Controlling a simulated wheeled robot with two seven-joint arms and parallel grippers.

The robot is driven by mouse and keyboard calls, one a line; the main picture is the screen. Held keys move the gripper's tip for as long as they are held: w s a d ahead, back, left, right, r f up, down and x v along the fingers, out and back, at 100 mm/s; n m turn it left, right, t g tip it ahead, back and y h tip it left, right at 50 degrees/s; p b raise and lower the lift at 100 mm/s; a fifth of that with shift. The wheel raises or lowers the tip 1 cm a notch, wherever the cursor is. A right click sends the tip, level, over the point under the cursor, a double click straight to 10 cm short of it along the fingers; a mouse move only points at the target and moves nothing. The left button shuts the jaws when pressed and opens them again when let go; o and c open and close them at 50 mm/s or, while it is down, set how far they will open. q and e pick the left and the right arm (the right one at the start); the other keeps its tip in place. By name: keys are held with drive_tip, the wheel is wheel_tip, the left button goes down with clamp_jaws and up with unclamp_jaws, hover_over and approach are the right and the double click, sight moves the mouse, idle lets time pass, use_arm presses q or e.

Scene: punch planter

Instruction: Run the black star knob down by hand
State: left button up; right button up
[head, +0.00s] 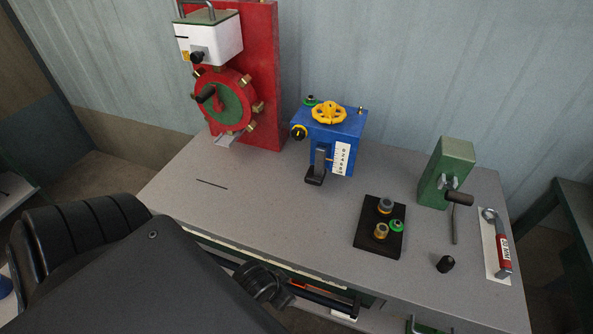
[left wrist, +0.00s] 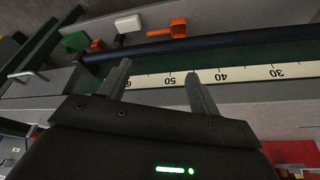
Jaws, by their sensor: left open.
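I cannot tell for sure which part is the black star knob. In the head view a black knob (head: 197,57) sits on the front of the white box on the red machine. Another black knob (head: 299,131) is on the left side of the blue unit (head: 345,130). A small black knob-like piece (head: 445,264) stands alone on the bench. In the left wrist view my left gripper (left wrist: 157,75) is open and empty, in front of a scale strip (left wrist: 245,73) and a dark bar (left wrist: 220,42). My right gripper is not in view.
The grey bench (head: 270,200) has clear room at its middle left. The red machine (head: 262,80) stands behind. A black plate (head: 366,240) with fittings, a green block (head: 447,175) and a red-handled tool (head: 503,250) are to the right. My dark arm covers the lower left.

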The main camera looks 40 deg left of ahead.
use_arm(q)
drive_tip(key=w+a+r+n+t, duration=0.3)
drive_tip(key=w+r, duration=0.4)
drive_tip(key=n+t+y, duration=0.6)
drive_tip(key=n+t, duration=0.4)
approach(297, 136)
drive_tip(key=p+x, duration=0.2)
drive_tip(key=x, duration=0.5)
drive_tip(key=shift+w+r, duration=0.15)
drive_tip(key=shift+w, duration=0.15)
drive_tip(key=shift+x, duration=0.8)
